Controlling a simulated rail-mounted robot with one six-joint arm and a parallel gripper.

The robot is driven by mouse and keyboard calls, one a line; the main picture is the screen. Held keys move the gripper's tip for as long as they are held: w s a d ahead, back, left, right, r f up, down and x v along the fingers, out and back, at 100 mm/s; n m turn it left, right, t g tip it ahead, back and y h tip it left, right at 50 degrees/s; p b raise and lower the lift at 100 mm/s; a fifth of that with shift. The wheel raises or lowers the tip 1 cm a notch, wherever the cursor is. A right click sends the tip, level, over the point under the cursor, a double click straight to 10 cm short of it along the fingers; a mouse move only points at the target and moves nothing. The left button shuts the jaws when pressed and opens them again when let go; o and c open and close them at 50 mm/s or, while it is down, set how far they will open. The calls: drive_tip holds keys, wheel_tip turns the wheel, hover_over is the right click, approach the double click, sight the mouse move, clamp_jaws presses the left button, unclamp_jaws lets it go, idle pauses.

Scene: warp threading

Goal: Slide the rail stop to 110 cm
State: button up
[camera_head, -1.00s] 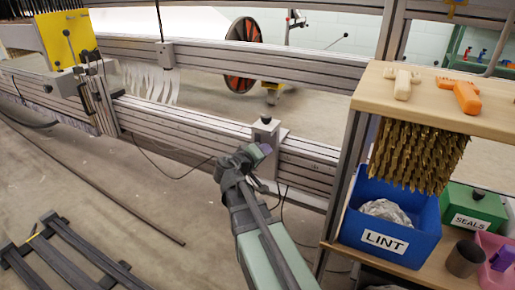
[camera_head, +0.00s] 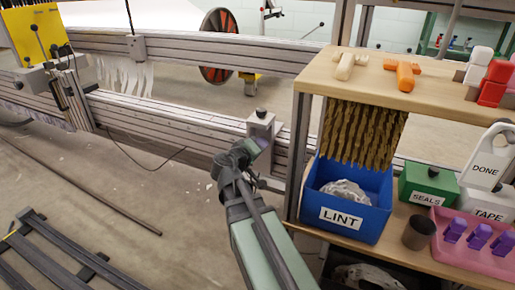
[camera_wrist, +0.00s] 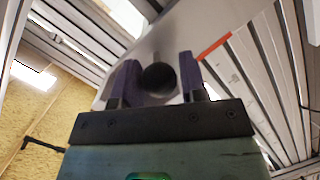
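The rail stop (camera_head: 262,125) is a grey block with a black knob on top, seated on the lower metal rail (camera_head: 165,121). It stands left of the wooden shelf's post. My gripper (camera_head: 256,146) is at the front of the stop. In the wrist view my gripper's purple fingers (camera_wrist: 158,84) lie on either side of a round black knob (camera_wrist: 159,79), close against it, with the stop's grey body behind. I cannot read any scale numbers.
A wooden shelf unit (camera_head: 440,97) stands just right of the stop, with a blue LINT bin (camera_head: 347,222) and a green SEALS box (camera_head: 428,185). A grey clamp (camera_head: 137,47) sits on the upper rail.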

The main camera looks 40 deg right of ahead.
drive_tip(key=o, duration=0.3)
drive_tip(key=p+v, duration=0.1)
drive_tip(key=v, duration=0.6)
drive_tip(key=shift+a+p, duration=0.25)
drive_tip(key=shift+p, duration=0.1)
drive_tip(key=shift+s, duration=0.1)
